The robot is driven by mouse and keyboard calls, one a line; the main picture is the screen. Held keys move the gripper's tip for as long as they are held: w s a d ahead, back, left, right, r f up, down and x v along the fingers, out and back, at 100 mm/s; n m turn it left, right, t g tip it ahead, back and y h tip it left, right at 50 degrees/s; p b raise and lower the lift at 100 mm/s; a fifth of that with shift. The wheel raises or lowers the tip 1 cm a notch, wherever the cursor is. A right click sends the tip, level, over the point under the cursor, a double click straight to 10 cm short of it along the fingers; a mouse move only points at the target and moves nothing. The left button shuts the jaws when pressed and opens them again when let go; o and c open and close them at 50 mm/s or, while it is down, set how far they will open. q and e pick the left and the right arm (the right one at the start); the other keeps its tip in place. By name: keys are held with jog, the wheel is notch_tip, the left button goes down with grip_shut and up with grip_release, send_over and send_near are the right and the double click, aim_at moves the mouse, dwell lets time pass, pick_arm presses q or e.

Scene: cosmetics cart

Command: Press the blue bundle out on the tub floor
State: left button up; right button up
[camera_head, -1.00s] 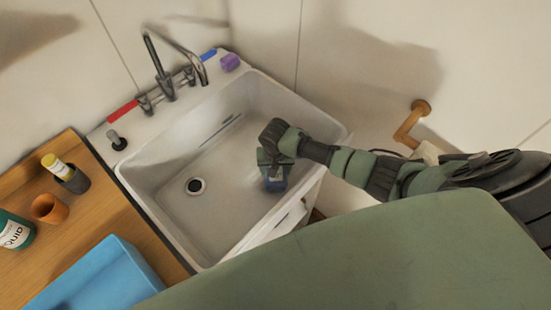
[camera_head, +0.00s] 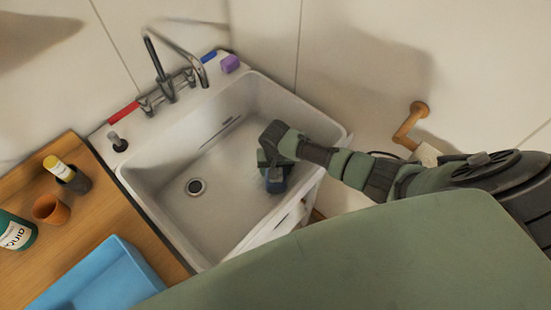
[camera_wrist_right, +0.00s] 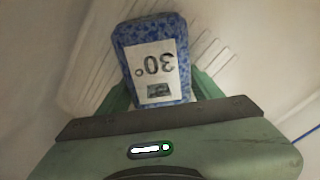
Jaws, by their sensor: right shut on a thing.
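The white tub (camera_head: 215,215) is a sink with a dark round drain (camera_head: 195,187) in its floor. My right gripper (camera_head: 270,172) reaches down into the right part of the tub, shut on the blue bundle (camera_head: 275,181). In the right wrist view the bundle (camera_wrist_right: 153,38) is speckled blue with a white label reading "30°", and it sits between the green fingers (camera_wrist_right: 160,98). A ribbed part of the tub floor (camera_wrist_right: 90,70) shows behind it. Whether the bundle touches the floor I cannot tell. My left gripper is not in view.
A chrome tap (camera_head: 160,65) stands at the back rim beside a purple block (camera_head: 230,63). A wooden counter (camera_head: 110,215) on the left holds a blue tray (camera_head: 100,280), an orange cup (camera_head: 50,208) and bottles. The tub's left floor is clear.

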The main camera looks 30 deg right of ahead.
jog(key=shift+s+f+p, duration=0.1)
jog(key=shift+p, duration=0.75)
dwell(2.2)
notch_tip(320, 180, up, 8)
jog(key=p, duration=0.8)
jog(key=shift+p, duration=0.4)
jog(key=shift+r, duration=3.6)
jog(key=shift+w, duration=0.2)
